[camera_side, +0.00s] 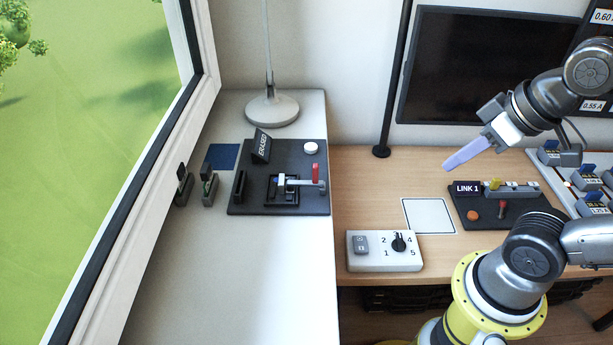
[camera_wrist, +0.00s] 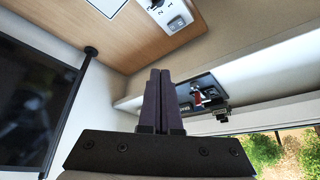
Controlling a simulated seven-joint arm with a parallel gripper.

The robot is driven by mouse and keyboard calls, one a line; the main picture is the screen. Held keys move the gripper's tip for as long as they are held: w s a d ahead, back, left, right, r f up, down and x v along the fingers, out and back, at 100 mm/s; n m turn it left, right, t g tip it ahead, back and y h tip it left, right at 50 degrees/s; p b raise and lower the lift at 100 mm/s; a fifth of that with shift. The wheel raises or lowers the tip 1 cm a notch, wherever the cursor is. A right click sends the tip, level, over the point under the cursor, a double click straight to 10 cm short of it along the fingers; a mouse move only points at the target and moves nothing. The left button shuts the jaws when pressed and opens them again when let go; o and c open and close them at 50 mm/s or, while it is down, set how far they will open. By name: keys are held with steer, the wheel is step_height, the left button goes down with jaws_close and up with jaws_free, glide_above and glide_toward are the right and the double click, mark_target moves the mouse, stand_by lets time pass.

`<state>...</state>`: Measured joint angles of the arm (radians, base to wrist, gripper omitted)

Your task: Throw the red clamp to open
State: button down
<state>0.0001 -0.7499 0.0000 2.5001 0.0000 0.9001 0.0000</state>
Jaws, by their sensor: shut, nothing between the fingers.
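The red clamp (camera_side: 315,172) is a toggle clamp on a dark board (camera_side: 238,205) on the white counter by the window. Its red handle stands upright and its grey bar lies level to the left, over a small black frame. It also shows small and far off in the wrist view (camera_wrist: 197,98), right of the fingers. My gripper (camera_side: 447,167) is in the air over the wooden desk, well to the right of the clamp, pointing down-left. Its fingers are together and empty, and they show in the middle of the wrist view (camera_wrist: 158,74).
The front of the white counter is clear.

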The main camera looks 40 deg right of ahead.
stand_by(0.3)
steer(key=c, duration=1.4)
jaws_free()
steer(key=o, duration=0.3)
steer(key=shift+s+f+m, duration=0.1)
steer(key=shift+s+m, duration=0.05)
steer(key=shift+m, duration=0.15)
steer(key=shift+o, duration=1.1)
steer(key=shift+s+a+r+m+g, duration=0.15)
steer(key=shift+s+r+m+g, duration=0.15)
steer(key=shift+m, duration=0.1)
steer(key=w+a+r+m+g+y, duration=0.1)
steer(key=w+a+r+m+g, duration=0.2)
steer(key=r, duration=0.5)
steer(key=w+a+r+m+g+y, duration=0.1)
steer(key=w+a+r+m, duration=0.2)
steer(key=w, duration=0.5)
steer(key=m+g+y, duration=0.1)
steer(key=m+g, duration=0.1)
steer(key=g, duration=0.2)
glide_above(316, 164)
steer(key=w+d, duration=0.3)
steer(key=w, duration=0.1)
step_height(316, 164, down, 6)
steer(key=x, duration=1.3)
steer(key=shift+s+f, duration=0.2)
steer(key=shift+s, duration=0.2)
